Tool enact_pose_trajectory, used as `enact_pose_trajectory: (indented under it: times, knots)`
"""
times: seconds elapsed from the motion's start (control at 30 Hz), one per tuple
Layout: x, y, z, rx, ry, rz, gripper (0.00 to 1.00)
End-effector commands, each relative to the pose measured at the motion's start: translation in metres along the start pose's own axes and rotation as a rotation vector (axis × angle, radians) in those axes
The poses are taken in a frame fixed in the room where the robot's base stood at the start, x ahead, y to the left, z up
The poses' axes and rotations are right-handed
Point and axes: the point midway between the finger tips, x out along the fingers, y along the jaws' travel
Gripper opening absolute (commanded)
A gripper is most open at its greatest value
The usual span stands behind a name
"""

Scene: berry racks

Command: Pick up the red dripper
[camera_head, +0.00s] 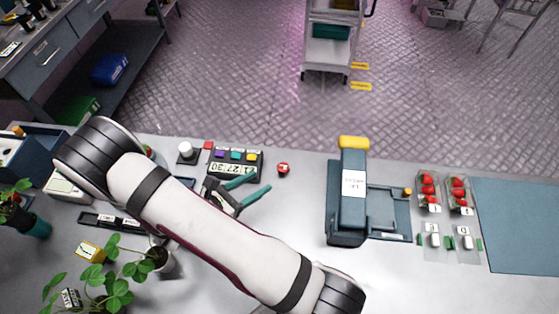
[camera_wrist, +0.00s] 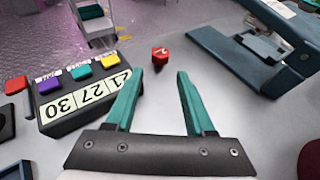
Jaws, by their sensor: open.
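The red dripper, as far as I can tell, is a small red piece (camera_head: 284,169) with a pale mark on top, standing on the light bench top. In the wrist view it (camera_wrist: 160,56) appears just beyond the gap between the fingertips, roughly centred. My gripper (camera_head: 263,182) has teal fingers and is open and empty, a short way left of the red piece in the head view. In the wrist view the fingers of my gripper (camera_wrist: 160,75) stand apart, with only bare bench between them. They do not touch the piece.
A dark timer box (camera_head: 235,162) with coloured buttons stands close left of my gripper. A blue press-like device (camera_head: 347,200) stands to the right. Clear trays of red berries (camera_head: 428,190) lie farther right. Bench around the red piece is clear.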

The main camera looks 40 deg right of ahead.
Motion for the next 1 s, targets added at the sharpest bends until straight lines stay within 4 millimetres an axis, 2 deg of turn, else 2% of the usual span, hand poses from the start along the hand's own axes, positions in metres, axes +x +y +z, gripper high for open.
enact_pose_trajectory:
  times: [0.1, 0.3, 0.53, 0.8, 1.0]
  knots:
    - [0.025, -0.001, 0.0, 0.0, 0.001, -0.006, 0.54]
    - [0.046, -0.001, 0.0, 0.002, 0.002, -0.004, 0.54]
    - [0.089, -0.002, 0.0, 0.003, 0.001, -0.006, 0.54]
    - [0.095, -0.001, 0.0, 0.004, 0.002, -0.002, 0.54]
    - [0.095, -0.001, 0.0, 0.004, 0.002, -0.002, 0.18]
